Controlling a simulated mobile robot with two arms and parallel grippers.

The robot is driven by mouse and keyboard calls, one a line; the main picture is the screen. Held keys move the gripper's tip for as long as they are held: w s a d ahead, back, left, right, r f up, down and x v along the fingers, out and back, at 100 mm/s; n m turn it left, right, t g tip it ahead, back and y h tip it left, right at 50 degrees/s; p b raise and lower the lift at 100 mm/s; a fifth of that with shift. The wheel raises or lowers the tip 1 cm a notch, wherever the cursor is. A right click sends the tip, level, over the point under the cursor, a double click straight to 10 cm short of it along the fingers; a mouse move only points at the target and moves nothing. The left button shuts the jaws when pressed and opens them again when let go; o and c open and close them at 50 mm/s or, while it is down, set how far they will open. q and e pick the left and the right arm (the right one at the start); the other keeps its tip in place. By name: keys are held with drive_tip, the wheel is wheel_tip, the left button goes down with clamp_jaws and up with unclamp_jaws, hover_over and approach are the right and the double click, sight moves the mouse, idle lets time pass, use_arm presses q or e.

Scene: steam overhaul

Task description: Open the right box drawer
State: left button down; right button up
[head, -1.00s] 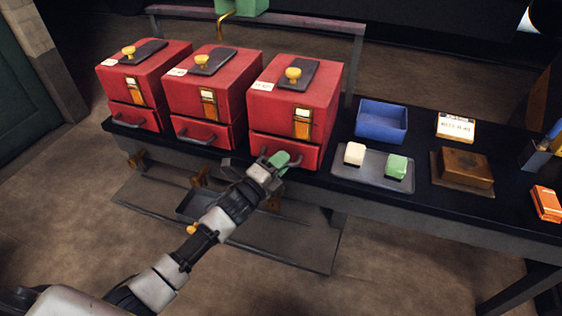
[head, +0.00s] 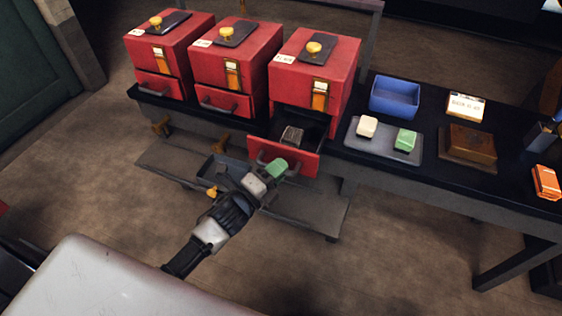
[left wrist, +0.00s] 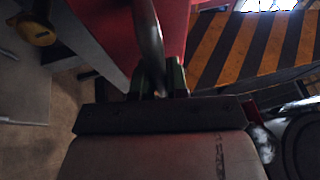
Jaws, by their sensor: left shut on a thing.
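The right red box (head: 318,70) stands on the dark bench, with a yellow knob on top. Its drawer (head: 296,163) is pulled out towards me, and a small grey block (head: 292,135) shows inside. My left gripper (head: 277,168), with green fingertips, is at the drawer front and shut on the drawer handle (left wrist: 150,45), which runs between the fingers in the left wrist view. The gripper partly hides the handle in the head view. My right gripper is not in view.
Two more red boxes, the middle one (head: 235,65) and the left one (head: 170,55), have shut drawers. Right of the drawer are a grey tray (head: 372,151) with a cream and a green block, a blue bin (head: 395,97) and a brown box (head: 471,143). A lower shelf lies beneath the bench.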

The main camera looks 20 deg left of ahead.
use_arm(q)
drive_tip(key=c, duration=1.1)
unclamp_jaws()
drive_tip(key=shift+w, duration=0.1)
drive_tip(key=shift+c, duration=0.2)
drive_tip(key=v, duration=1)
drive_tip(key=shift+s+a, duration=0.2)
drive_tip(key=shift+s, duration=0.2)
